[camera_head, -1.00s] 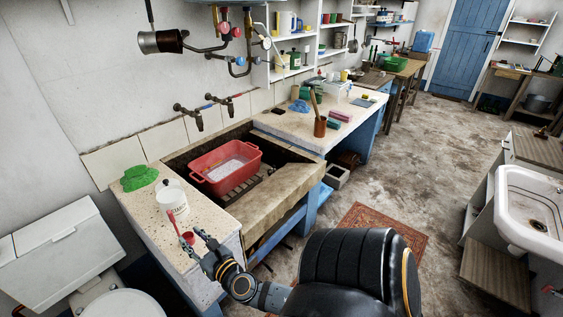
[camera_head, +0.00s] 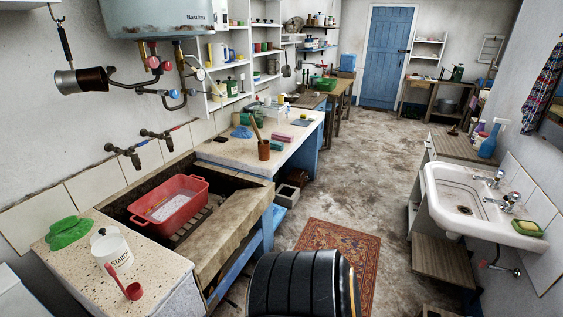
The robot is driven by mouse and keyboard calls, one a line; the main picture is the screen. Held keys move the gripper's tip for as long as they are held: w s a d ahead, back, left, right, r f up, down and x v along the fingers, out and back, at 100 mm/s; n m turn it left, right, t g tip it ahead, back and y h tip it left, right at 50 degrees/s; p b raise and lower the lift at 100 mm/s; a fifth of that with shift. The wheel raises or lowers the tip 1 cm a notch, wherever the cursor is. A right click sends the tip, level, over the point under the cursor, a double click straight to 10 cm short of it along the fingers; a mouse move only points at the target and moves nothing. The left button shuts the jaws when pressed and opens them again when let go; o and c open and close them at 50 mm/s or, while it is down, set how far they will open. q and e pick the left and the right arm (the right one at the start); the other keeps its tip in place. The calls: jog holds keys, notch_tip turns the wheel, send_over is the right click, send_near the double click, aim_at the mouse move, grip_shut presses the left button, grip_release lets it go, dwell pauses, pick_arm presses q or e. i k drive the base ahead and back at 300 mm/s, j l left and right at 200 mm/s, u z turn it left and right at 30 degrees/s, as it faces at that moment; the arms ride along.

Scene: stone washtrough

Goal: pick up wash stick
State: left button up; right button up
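A slim wooden stick (camera_head: 256,129) leans upright in a brown pot (camera_head: 263,151) on the pale worktop beyond the stone trough. It may be the wash stick; its lower end is hidden in the pot. The stone trough (camera_head: 232,221) holds a red basin (camera_head: 182,219) with something pale inside. Neither of my grippers is in view.
A white starch tub (camera_head: 112,252), a red scoop (camera_head: 124,284) and a green cloth (camera_head: 69,232) sit on the near slab. Pink and green blocks lie by the pot. A patterned rug (camera_head: 338,249) lies on the floor; a sink (camera_head: 462,196) stands at right.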

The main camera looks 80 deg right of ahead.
aim_at(251, 118)
jog(key=z, duration=1.35)
jog(key=i+z, duration=0.15)
jog(key=z, duration=0.2)
jog(key=i+z, duration=0.15)
jog(key=z, duration=0.25)
jog(key=i+j+z, duration=0.1)
jog(key=z, duration=0.25)
